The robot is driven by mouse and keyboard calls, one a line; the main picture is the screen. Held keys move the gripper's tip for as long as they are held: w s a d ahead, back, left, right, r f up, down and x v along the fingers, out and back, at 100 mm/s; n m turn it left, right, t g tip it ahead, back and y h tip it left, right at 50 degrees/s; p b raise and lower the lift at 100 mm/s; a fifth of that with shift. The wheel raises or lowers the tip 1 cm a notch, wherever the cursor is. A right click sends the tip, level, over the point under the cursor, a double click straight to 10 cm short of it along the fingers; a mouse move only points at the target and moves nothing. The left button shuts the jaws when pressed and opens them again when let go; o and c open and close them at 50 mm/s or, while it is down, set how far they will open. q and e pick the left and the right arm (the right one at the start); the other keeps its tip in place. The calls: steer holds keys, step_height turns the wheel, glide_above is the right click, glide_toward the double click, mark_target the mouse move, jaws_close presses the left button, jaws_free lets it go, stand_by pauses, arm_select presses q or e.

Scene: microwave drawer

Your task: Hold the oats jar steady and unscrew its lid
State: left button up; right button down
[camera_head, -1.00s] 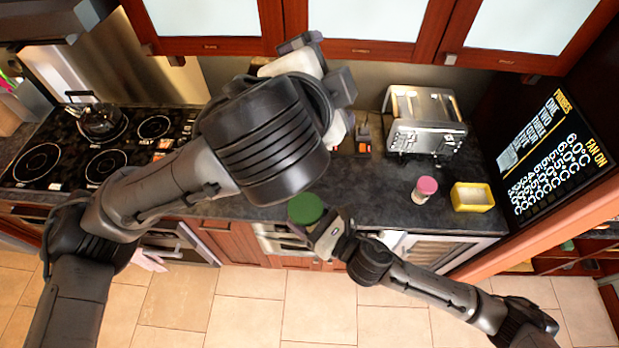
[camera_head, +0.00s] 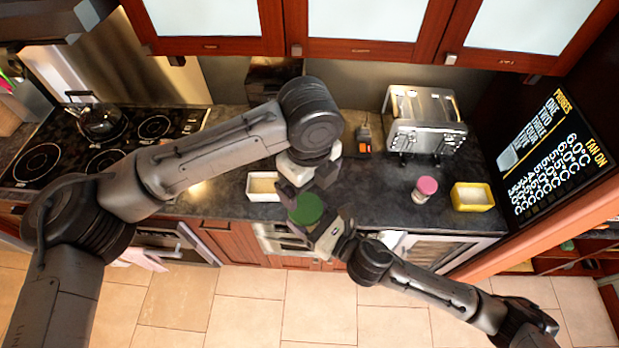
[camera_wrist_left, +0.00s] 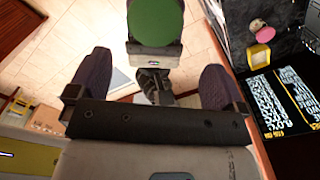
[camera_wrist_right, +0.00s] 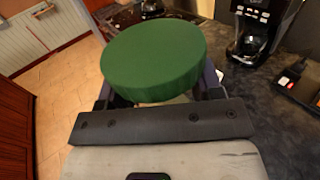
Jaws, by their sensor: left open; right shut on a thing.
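The oats jar's green lid (camera_head: 306,209) shows from above near the counter's front edge. The lid also shows in the left wrist view (camera_wrist_left: 156,22) and fills the upper middle of the right wrist view (camera_wrist_right: 153,60). Most of the jar body is hidden under the lid. My right gripper (camera_head: 322,232) is shut on the jar just below the lid. My left gripper (camera_head: 296,186) is open and empty, just above and behind the lid in the head view. In the left wrist view its two fingers stand wide apart, with the lid beyond them.
On the counter are a white container (camera_head: 263,187), a toaster (camera_head: 424,122), a pink-lidded jar (camera_head: 425,189) and a yellow container (camera_head: 472,197). A kettle (camera_head: 101,122) stands on the stove at the left. Open floor (camera_head: 250,310) lies in front of the cabinets.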

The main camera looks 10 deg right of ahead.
mark_target(309, 206)
arm_select(q)
steer(key=shift+f, duration=4)
